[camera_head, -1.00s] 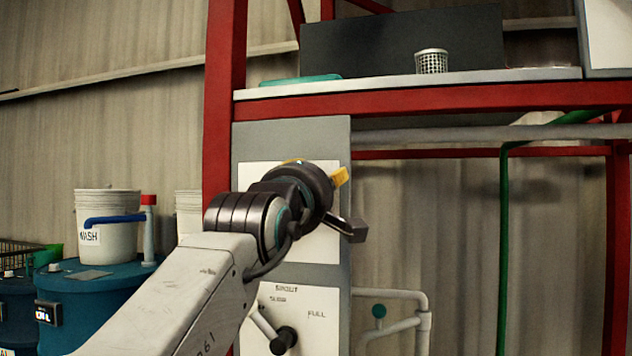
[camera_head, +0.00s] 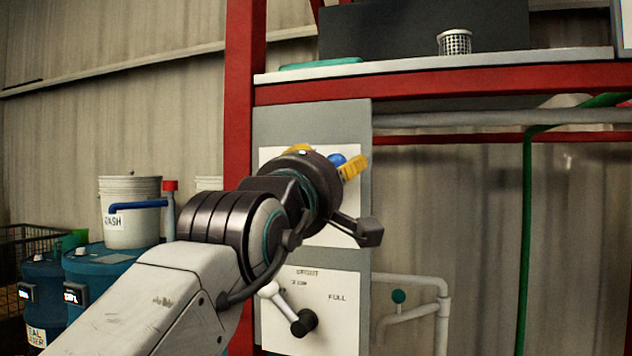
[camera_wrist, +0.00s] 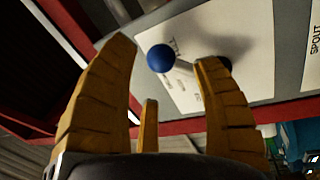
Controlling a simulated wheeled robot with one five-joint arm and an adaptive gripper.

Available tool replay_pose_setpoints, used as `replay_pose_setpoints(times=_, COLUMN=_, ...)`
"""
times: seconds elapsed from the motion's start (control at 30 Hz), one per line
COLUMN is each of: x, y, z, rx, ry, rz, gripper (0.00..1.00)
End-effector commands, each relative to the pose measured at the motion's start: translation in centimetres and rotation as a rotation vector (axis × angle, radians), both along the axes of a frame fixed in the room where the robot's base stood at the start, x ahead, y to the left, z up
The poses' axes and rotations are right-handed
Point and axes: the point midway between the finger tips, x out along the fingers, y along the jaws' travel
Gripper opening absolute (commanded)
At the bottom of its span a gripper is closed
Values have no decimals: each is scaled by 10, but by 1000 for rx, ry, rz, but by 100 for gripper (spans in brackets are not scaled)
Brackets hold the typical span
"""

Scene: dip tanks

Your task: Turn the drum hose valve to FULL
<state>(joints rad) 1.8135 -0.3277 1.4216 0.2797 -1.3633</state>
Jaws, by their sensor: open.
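My gripper (camera_head: 326,160) has yellow fingers and is open in front of the upper white plate (camera_head: 350,230) on a grey panel. A lever with a blue ball knob (camera_head: 336,160) shows beside a finger. In the wrist view, the blue knob (camera_wrist: 160,58) lies between the two fingertips, which do not visibly grip it. The lever's shaft runs toward a pivot mostly hidden behind the right finger. Lettering on this plate is too unclear to read. Below it, a plate marked SPOUT and FULL (camera_head: 337,297) carries a lever with a white knob (camera_head: 269,290) pointing up-left.
A red frame post (camera_head: 240,130) stands left of the panel, with a shelf (camera_head: 430,72) above. White pipes (camera_head: 442,320) and a green hose (camera_head: 525,250) are to the right. Blue drums (camera_head: 110,270) and a white bucket marked WASH (camera_head: 130,220) stand left.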

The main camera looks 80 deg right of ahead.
Motion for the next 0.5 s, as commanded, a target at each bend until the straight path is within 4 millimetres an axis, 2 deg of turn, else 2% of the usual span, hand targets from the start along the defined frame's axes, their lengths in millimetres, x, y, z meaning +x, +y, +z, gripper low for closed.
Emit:
replay_pose_setpoints(times=0.03, x=2, y=9, z=-2, rx=-1, ry=0, rz=0, gripper=60)
replay_pose_setpoints(times=0.23, x=8, y=35, z=-7, rx=-1, ry=0, rz=-1, gripper=60)
replay_pose_setpoints(times=0.5, x=13, y=53, z=-11, rx=0, ry=0, rz=-2, gripper=60)
